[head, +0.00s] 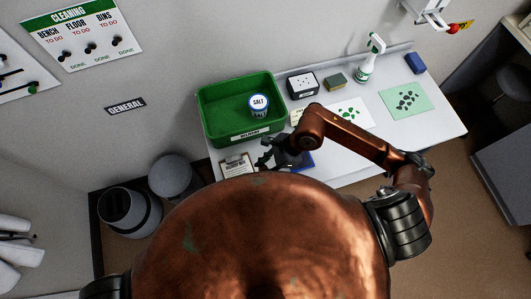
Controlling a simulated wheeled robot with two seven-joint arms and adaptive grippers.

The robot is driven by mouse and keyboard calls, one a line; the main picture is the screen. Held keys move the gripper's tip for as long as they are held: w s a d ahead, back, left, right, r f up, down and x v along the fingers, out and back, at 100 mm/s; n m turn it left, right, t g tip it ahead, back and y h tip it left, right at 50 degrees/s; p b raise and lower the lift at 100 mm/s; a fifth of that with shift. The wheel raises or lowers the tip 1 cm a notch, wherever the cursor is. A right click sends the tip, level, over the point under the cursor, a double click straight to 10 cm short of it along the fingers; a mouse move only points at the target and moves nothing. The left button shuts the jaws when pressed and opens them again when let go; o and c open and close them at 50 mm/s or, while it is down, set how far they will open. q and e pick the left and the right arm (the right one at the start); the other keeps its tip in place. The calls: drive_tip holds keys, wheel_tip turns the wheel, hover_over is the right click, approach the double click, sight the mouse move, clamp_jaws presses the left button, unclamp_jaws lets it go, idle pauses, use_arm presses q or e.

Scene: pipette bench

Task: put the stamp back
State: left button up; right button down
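I cannot make out a stamp for certain in the head view. My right gripper (265,154) is over the front left of the white bench, between the clipboard (237,165) and a blue flat item (304,160) that the arm partly covers. Its dark fingers are small and partly merged with the gripper body, so I cannot tell whether they are open or hold something. My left gripper is out of view.
A green tray (215,112) holds a white tub labelled SALT (259,102). Behind the arm are a black-and-white box (303,84), a sponge (336,80), a spray bottle (367,62), a blue block (415,63), a white spotted sheet (362,108) and a green spotted sheet (427,101).

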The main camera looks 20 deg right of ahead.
drive_tip(key=r+m+t, duration=0.1)
drive_tip(key=s+a+r+m, duration=0.1)
drive_tip(key=m, duration=0.1)
drive_tip(key=shift+a+r+t, duration=0.1)
drive_tip(key=shift+a+t, duration=0.15)
drive_tip(key=shift+t, duration=0.15)
drive_tip(key=shift+r+m+h, duration=0.1)
drive_tip(key=shift+m+h, duration=0.2)
drive_tip(key=shift+m, duration=0.1)
drive_tip(key=shift+w, duration=0.25)
drive_tip(key=shift+w+d+f+p, duration=0.45)
drive_tip(key=shift+w+d+f, duration=0.5)
drive_tip(key=shift+w+f, duration=1.15)
drive_tip(key=shift+w+d+f+p, duration=0.45)
drive_tip(key=shift+w+d+f, duration=0.5)
drive_tip(key=shift+w+f, duration=1.2)
drive_tip(key=shift+w+d+f+p, duration=0.45)
drive_tip(key=shift+w+d+f, duration=0.5)
drive_tip(key=shift+w+f, duration=1.15)
drive_tip(key=shift+s+f, duration=0.15)
drive_tip(key=c, duration=1.7)
unclamp_jaws()
drive_tip(key=shift+o, duration=0.2)
